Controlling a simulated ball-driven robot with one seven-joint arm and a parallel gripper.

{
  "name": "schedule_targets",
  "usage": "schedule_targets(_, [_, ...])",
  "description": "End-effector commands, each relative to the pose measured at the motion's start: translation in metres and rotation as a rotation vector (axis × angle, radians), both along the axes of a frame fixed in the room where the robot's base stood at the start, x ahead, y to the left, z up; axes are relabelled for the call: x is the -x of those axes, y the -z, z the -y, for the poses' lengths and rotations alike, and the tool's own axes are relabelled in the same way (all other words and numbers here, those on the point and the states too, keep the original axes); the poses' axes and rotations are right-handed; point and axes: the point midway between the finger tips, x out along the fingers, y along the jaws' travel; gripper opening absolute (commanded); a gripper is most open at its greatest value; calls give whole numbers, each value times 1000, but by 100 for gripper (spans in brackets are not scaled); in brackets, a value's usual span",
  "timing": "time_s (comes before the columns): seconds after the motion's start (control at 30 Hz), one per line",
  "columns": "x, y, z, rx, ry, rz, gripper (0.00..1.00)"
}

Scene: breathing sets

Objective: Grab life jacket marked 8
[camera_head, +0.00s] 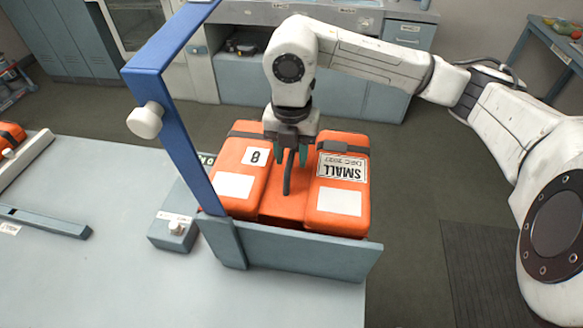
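The orange life jacket (285,206) sits at the right end of the table. A white label with an 8 (256,156) is on its left half, and an upside-down label reading SMALL is on its right half. A black strap loop (288,178) stands up from the middle of the jacket. My gripper (290,155) reaches down over the middle from behind. Its two teal fingertips are apart, one on each side of the strap's upper end, with gaps showing. Whether the fingers touch the jacket, I cannot tell.
A blue post (180,150) with a white knob and a grey-blue front panel (300,257) border the jacket. A small grey box (174,231) stands left of it. Another orange object (12,135) is at the far left. The table front (150,290) is clear.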

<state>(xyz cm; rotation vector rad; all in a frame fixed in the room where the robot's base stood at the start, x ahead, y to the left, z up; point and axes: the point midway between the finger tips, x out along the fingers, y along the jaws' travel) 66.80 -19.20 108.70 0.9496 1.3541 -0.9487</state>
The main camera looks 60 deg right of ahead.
Motion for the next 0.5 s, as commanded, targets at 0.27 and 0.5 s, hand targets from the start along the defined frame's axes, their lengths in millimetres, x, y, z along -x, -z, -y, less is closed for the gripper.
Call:
schedule_targets(0.27, [0,5,0,0,-1,-1,39])
schedule_targets(0.5, [0,4,0,0,0,0,17])
